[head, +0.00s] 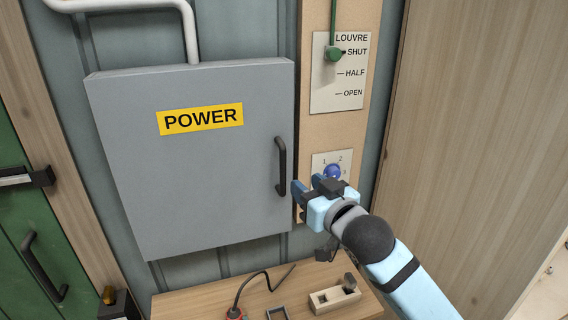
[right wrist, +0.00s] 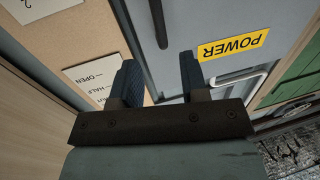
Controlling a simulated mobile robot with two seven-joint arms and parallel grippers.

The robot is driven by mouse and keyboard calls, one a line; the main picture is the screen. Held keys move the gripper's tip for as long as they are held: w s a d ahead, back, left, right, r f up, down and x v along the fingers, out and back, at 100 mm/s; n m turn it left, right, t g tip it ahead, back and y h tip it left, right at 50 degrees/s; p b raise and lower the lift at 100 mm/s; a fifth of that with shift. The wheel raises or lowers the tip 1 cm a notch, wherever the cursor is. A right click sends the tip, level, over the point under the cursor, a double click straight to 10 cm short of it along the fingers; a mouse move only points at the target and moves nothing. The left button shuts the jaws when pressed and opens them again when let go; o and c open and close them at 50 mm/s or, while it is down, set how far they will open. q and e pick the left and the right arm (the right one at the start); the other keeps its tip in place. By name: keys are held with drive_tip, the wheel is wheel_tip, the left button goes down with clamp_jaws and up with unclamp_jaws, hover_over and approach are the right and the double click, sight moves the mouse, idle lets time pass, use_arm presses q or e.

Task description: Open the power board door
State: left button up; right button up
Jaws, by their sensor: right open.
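The grey power board door (head: 200,150) is shut flat on its box and carries a yellow POWER label (head: 200,119). Its black vertical bar handle (head: 282,165) is at the door's right edge. My right gripper (head: 308,186) is open and empty, just right of the handle's lower end. In the right wrist view the handle (right wrist: 159,22) lies ahead of the open fingers (right wrist: 160,68), in line with the gap between them, and the label (right wrist: 233,45) appears upside down. I cannot tell the exact distance to the handle. My left gripper is not in view.
A louvre plate (head: 337,80) with a green lever and a blue knob (head: 332,172) are on the wooden post right of the box. A bench (head: 190,302) below holds a wooden plane (head: 335,297) and a cable. A green door (head: 30,230) stands at left.

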sight(284, 165)
drive_tip(key=p+x, duration=0.1)
drive_tip(key=x, duration=0.9)
drive_tip(key=shift+w+a+f, duration=0.1)
drive_tip(key=shift+w+a, duration=0.05)
drive_tip(key=shift+w, duration=0.2)
clamp_jaws()
